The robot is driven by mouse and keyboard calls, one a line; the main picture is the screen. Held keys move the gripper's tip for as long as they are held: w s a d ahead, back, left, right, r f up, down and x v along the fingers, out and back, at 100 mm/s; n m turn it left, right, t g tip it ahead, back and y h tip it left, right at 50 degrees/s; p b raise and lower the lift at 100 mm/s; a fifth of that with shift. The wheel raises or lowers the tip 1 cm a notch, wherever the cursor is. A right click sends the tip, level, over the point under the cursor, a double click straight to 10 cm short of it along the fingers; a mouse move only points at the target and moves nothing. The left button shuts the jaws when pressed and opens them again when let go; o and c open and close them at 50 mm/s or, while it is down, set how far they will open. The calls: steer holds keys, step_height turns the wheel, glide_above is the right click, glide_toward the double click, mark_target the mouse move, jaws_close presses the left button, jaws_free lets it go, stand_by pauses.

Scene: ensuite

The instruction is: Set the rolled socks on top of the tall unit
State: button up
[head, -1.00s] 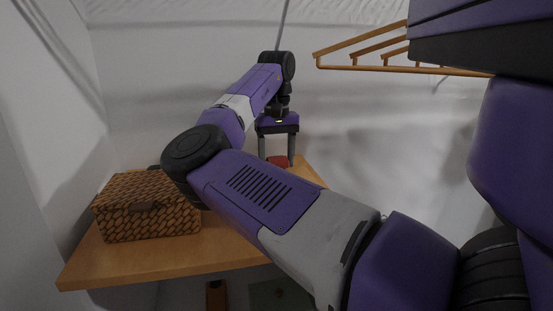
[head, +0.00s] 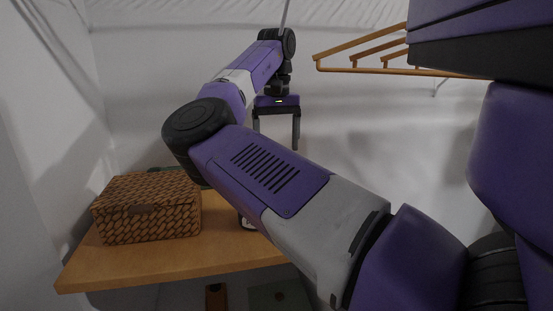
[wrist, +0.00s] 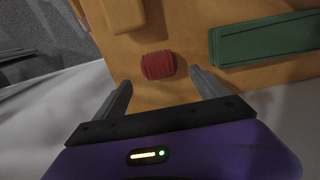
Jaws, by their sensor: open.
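The rolled socks look like a small red ribbed roll (wrist: 158,65) in the wrist view, resting on an orange-brown wooden top (wrist: 185,90). In the head view this wooden top (head: 165,264) looks like the top of the tall unit, and my arm hides the socks. My gripper (head: 277,137) is raised above the top, fingers pointing down, open and empty. In the wrist view my gripper (wrist: 160,80) has the socks just beyond its fingertips, between their lines and not touched.
A brown woven basket (head: 150,215) stands on the top at the left. A flat green item (wrist: 265,42) lies right of the socks in the wrist view. A small white-and-dark item (head: 246,223) is partly behind my arm.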

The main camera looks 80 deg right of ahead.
step_height(320, 180, up, 6)
steer(key=shift+r, duration=0.2)
stand_by(0.6)
